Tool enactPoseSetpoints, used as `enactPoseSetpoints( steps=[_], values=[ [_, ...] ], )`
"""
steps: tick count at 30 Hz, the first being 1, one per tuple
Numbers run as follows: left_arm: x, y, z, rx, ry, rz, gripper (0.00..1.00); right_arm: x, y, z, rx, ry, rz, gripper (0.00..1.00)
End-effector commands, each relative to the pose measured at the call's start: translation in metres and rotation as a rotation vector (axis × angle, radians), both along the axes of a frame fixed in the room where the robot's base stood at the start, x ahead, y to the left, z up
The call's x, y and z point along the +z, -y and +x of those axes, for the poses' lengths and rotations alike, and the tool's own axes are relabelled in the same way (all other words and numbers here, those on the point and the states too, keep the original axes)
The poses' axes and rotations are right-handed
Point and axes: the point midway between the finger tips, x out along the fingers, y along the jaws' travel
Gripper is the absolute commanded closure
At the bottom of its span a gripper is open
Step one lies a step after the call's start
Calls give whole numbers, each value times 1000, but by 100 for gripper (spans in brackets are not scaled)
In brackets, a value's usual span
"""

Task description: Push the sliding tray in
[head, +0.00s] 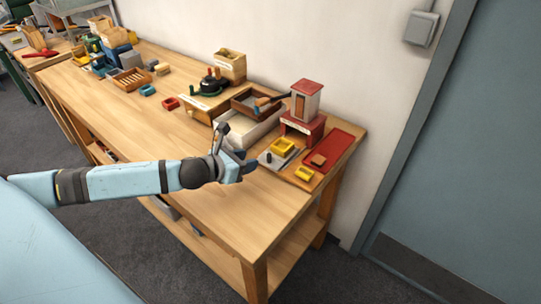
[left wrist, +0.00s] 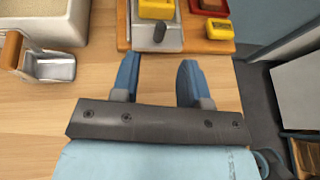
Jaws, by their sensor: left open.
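The grey sliding tray (head: 277,163) sticks out at the front of a red and white dispenser (head: 303,112) on a wooden base. A yellow bin (head: 284,146) sits on the tray. In the left wrist view the tray (left wrist: 180,42) is at the top centre, with a dark upright knob (left wrist: 159,32) near its front edge and the yellow bin (left wrist: 157,9) behind it. My left gripper (head: 248,168) is open and empty. Its blue fingers (left wrist: 159,66) point at the tray's front, with the knob ahead between them and bare table in the gap. My right gripper is out of view.
A red tray (head: 343,143) and a small yellow box (head: 303,174) lie right of the sliding tray. A white bin (head: 254,131) and a metal scoop (left wrist: 52,68) are to the left. The front table area (head: 240,215) is clear.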

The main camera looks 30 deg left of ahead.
Motion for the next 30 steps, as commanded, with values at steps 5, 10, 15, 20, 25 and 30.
enactPoseSetpoints(
  steps=[5, 10, 15, 20, 25, 30],
  values=[
    [-11, 8, 32, 3, 3, -5, 59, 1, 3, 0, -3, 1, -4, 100],
    [-24, 16, 61, 1, 1, -4, 59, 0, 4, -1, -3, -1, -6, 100],
    [-33, 19, 79, 0, 0, -3, 59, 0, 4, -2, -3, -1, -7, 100],
    [-36, 21, 85, -1, 0, -3, 59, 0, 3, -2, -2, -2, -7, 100],
    [-36, 21, 85, -1, 0, -2, 59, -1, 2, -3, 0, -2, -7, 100],
    [-36, 21, 85, 0, -1, -2, 80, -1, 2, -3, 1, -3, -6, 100]
  ],
)
